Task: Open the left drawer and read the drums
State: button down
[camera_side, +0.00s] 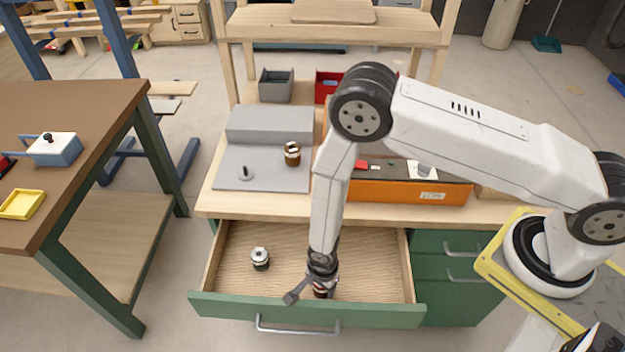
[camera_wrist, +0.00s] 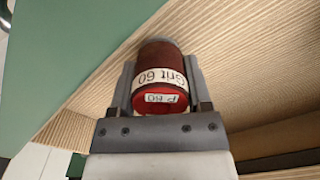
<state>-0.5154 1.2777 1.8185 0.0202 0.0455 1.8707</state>
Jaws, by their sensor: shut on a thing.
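The left drawer (camera_side: 232,284) is pulled open, with a green front and a wooden inside. My gripper (camera_side: 320,278) reaches down into it near the front and is shut on a dark red drum (camera_wrist: 160,57). In the wrist view my gripper (camera_wrist: 158,85) has a finger on each side of this drum. Its white label reads "Grit 60", and its red end has a smaller label that looks like "P 60", both upside down. A brown drum (camera_side: 292,154) stands on the grey fixture (camera_side: 223,176) on the bench top.
An orange case (camera_side: 400,191) lies on the bench to the right of the fixture. A grey bin (camera_side: 276,86) and a red bin (camera_side: 327,84) stand behind. A brown table (camera_side: 85,115) is at the left. The drawer's right part looks clear.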

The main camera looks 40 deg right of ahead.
jog(key=shift+f, duration=0.3)
grip_release()
jog(key=shift+r, duration=0.1)
jog(key=shift+r, duration=3.4)
